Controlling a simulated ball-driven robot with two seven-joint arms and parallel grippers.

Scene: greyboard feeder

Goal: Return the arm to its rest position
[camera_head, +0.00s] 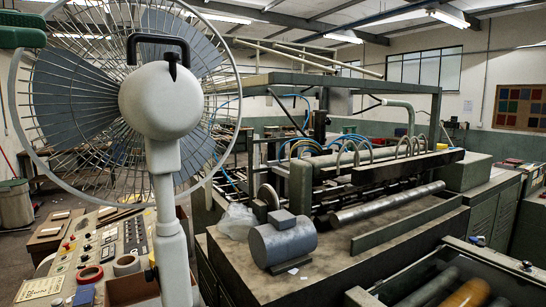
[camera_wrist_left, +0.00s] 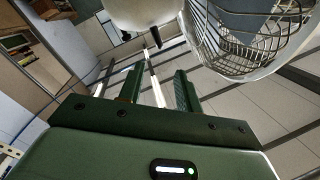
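My left gripper (camera_wrist_left: 157,88) shows in the wrist view with its two green fingers apart and a clear gap between them. Nothing is held; the bright strip seen between the fingers is a ceiling light in the background. In the head view, a green part of my left arm or gripper (camera_head: 20,32) shows at the upper left edge, beside the fan's cage. Its fingers cannot be made out there. My right gripper is in neither view.
A white fan (camera_head: 160,105) stands close in front at left, near my left gripper; its cage and housing also fill the upper wrist view (camera_wrist_left: 255,40). A control panel (camera_head: 105,240) lies below it. A machine with a grey motor (camera_head: 283,241) and rollers (camera_head: 385,203) fills the right.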

